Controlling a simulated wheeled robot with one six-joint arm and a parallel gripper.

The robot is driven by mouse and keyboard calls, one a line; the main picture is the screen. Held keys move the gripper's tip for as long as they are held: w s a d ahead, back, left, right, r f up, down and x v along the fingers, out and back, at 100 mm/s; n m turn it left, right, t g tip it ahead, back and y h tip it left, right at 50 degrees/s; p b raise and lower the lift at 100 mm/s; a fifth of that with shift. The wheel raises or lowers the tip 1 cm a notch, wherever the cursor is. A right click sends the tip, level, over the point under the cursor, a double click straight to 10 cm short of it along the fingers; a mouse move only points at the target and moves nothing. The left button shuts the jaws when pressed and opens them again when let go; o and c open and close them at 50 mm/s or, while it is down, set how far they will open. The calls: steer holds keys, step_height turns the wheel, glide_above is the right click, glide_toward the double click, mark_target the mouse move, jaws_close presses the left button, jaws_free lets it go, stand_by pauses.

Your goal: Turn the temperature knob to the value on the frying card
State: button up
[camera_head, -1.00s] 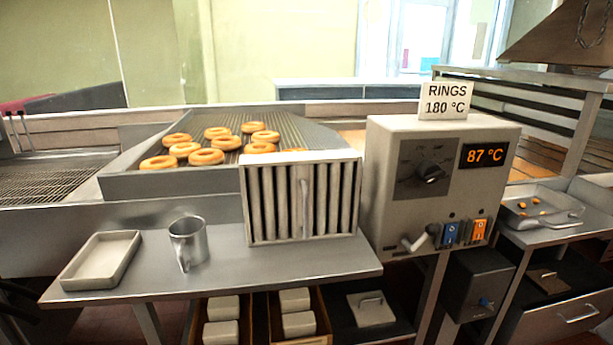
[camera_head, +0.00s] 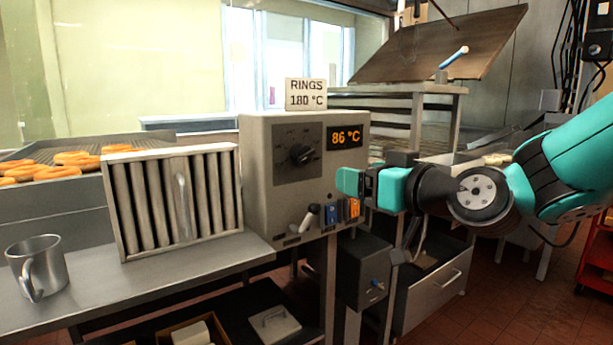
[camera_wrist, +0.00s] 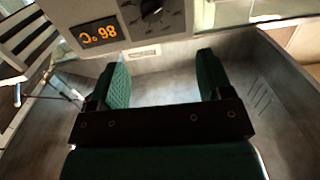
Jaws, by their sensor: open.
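The temperature knob (camera_head: 301,154) is a black dial on a dark panel on the front of the grey control box (camera_head: 257,175). In the wrist view the knob (camera_wrist: 151,8) shows upside down at the top edge, partly cut off. The orange display (camera_head: 345,137) reads 86 °C. The frying card (camera_head: 305,94) on top of the box reads "RINGS 180 °C". My gripper (camera_head: 358,184) is right of the knob and lower than it in the head view. In the wrist view my gripper (camera_wrist: 160,78) is open, with nothing between its fingers.
Below the knob are a metal lever (camera_head: 308,217), a blue switch (camera_head: 331,213) and an orange switch (camera_head: 352,208). A slatted metal filter (camera_head: 172,200) stands left of the box. A metal mug (camera_head: 38,268) is on the shelf. Doughnuts (camera_head: 72,158) lie at the far left.

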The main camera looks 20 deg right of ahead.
steer(key=d, duration=0.1)
steer(key=p, duration=1.9)
glide_toward(309, 156)
steer(key=shift+t, duration=0.4)
steer(key=x, duration=0.9)
steer(key=shift+w+a, duration=0.1)
steer(key=shift+a, duration=0.1)
steer(key=shift+w+a+f, duration=0.15)
steer(key=shift+w+f, duration=0.1)
steer(key=shift+w, duration=0.25)
steer(key=c, duration=0.9)
